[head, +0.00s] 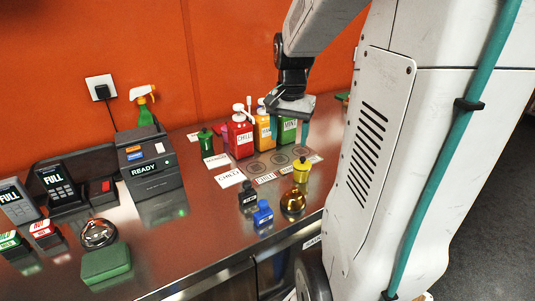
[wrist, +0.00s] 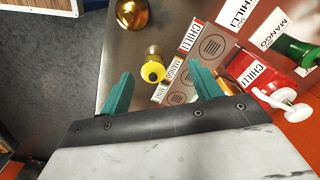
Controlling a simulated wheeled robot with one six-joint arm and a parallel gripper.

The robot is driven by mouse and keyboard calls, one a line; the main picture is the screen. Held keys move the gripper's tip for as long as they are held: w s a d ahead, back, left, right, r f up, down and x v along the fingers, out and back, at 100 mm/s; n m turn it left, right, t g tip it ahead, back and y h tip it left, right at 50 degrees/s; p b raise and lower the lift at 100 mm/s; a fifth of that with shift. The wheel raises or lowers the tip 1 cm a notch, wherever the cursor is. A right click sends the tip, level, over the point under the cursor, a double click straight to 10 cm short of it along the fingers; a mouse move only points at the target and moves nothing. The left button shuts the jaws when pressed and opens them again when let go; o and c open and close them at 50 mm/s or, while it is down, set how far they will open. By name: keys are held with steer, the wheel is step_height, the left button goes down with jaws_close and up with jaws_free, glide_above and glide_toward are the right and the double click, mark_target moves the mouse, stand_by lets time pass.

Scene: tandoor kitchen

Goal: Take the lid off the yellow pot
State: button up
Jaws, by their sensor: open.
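The small yellow pot (head: 302,176) stands on the steel counter near its front edge, right of centre in the head view. It also shows in the wrist view (wrist: 153,72), with a small dark spot in the middle of its yellow round end. I cannot make out the seam between lid and body. My gripper (head: 290,108) hangs above the counter, behind and above the pot in the head view. In the wrist view my gripper (wrist: 161,72) has its two teal fingers wide apart and empty, with the pot seen between them, apart from both.
A brass dome (head: 293,203) is just in front of the pot. Black and blue bottles (head: 263,213) stand to its left. Red, orange and green dispensers (head: 240,138) stand behind, near the wall. Printed labels and round marks (head: 281,159) lie flat between.

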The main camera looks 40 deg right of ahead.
mark_target(303, 158)
steer(key=d+f+m, duration=0.1)
steer(key=d, duration=0.1)
steer(key=d+f+m, duration=0.1)
steer(key=d, duration=0.1)
steer(key=d+f, duration=0.1)
steer(key=d, duration=0.1)
steer(key=shift+s+d+m, duration=0.2)
steer(key=shift+d+m, duration=0.1)
steer(key=shift+m, duration=0.1)
step_height(303, 158, down, 8)
steer(key=shift+w+d+r, duration=0.1)
steer(key=shift+d+r, duration=0.05)
steer(key=shift+r, duration=0.05)
steer(key=c, duration=1.2)
steer(key=shift+o, duration=0.2)
